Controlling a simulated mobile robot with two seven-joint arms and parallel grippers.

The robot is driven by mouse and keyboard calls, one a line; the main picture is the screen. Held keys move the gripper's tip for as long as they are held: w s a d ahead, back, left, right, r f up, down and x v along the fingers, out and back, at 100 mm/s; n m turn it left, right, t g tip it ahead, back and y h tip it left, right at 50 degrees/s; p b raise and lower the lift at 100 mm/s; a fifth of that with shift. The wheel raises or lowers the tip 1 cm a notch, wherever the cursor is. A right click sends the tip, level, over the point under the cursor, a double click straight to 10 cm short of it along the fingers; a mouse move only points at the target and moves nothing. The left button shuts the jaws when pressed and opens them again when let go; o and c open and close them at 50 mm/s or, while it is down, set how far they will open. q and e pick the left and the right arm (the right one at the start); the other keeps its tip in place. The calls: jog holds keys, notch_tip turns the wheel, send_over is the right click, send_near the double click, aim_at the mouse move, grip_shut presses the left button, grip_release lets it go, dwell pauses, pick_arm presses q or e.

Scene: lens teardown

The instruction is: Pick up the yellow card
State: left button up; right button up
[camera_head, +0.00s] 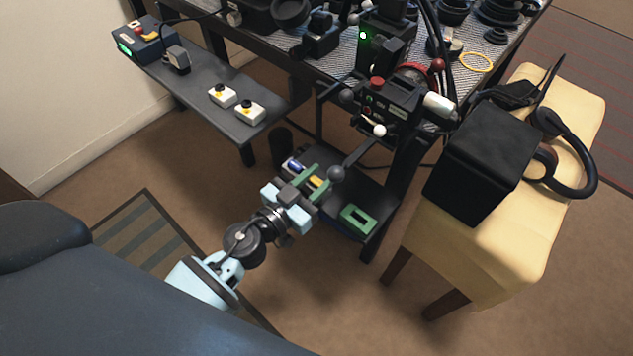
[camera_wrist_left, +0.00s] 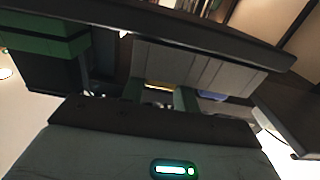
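The yellow card (camera_head: 316,181) shows as a small yellow patch on the dark low shelf, between the green fingers of my left gripper (camera_head: 318,180). In the left wrist view the yellow card (camera_wrist_left: 160,86) is a thin strip below a grey ribbed block (camera_wrist_left: 195,68), between the two fingers (camera_wrist_left: 160,94). The fingers stand apart, and a gap seems to show beside the card; contact cannot be made out. Most of the card is hidden. A blue item (camera_head: 294,165) lies beside the gripper and also shows in the wrist view (camera_wrist_left: 212,96). My right gripper is not in view.
A green frame (camera_head: 358,218) lies on the low shelf (camera_head: 372,200), right of the gripper. A lever with a dark ball (camera_head: 336,173) hangs close by the fingertips. A bench (camera_head: 215,110) stands left, and a yellow stool (camera_head: 500,245) with a black box stands right.

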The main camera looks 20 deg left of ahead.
aim_at(317, 180)
pick_arm(q)
jog(key=shift+r, duration=0.1)
jog(key=shift+r+p, duration=0.45)
jog(key=shift+p, duration=0.05)
jog(key=shift+r+p, duration=1.5)
jog(key=s+a+r, duration=0.1)
jog(key=s+a, duration=0.9)
jog(key=a, duration=0.2)
jog(key=shift+s+a, duration=0.15)
jog(key=shift+s, duration=0.05)
